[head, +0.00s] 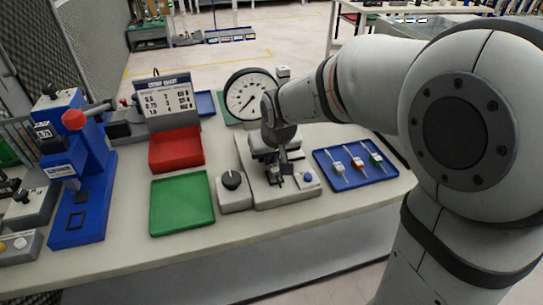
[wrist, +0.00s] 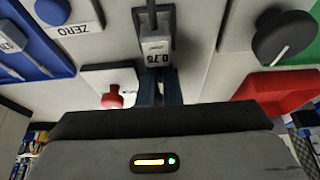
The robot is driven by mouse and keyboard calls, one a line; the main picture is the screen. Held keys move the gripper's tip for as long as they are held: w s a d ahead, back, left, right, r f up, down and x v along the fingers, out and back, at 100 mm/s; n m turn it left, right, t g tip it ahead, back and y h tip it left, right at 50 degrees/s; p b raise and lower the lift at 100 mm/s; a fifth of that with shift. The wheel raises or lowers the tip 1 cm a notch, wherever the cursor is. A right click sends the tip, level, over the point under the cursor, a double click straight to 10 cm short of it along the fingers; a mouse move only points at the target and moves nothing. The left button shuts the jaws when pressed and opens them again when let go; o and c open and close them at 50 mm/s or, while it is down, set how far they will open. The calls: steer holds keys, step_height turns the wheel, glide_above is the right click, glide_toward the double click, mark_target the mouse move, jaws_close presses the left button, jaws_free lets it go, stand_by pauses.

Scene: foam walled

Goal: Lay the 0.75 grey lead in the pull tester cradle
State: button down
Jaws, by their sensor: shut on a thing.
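My gripper (wrist: 158,88) is shut on the grey lead, whose tag (wrist: 158,54) reads 0.75 in the wrist view. The tag shows just beyond my fingertips, and a dark part of the lead runs on toward the top edge. In the head view my gripper (head: 283,166) is over the middle of the pull tester (head: 302,197), a pale base with a round dial gauge (head: 248,95) behind it. My wrist and gripper hide much of the cradle area. I cannot tell whether the lead touches the cradle.
A blue tray (head: 344,184) with three tagged leads lies right of the tester. A knob box (head: 233,203), a green tray (head: 182,222) and a red bin (head: 176,163) stand to its left. A blue press (head: 97,160) is far left. The tester's blue button (wrist: 52,10) sits beside a ZERO label.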

steer(key=shift+f+b, duration=0.4)
steer(key=shift+f, duration=0.2)
steer(key=c, duration=1.5)
jaws_free()
steer(key=shift+r, duration=0.1)
steer(key=shift+p+v, duration=0.4)
steer(key=shift+v, duration=3.5)
steer(key=s+d+m+p, duration=0.1)
steer(key=s+d+p, duration=0.1)
steer(key=s+d, duration=0.2)
steer(key=s+d+r+m+g+p, duration=0.1)
steer(key=s+d+p, duration=0.1)
steer(key=s+d, duration=0.3)
steer(key=s+d+r+m+h+p, duration=0.1)
steer(key=s+d+p, duration=0.1)
steer(key=s+d, duration=0.2)
steer(key=shift+s+d+r+g, duration=0.1)
steer(key=shift+s+d+g, duration=0.05)
steer(key=shift+s, duration=0.7)
steer(key=shift+s+d+r+g, duration=0.1)
steer(key=shift+s+d+g, duration=0.05)
steer(key=shift+s, duration=0.65)
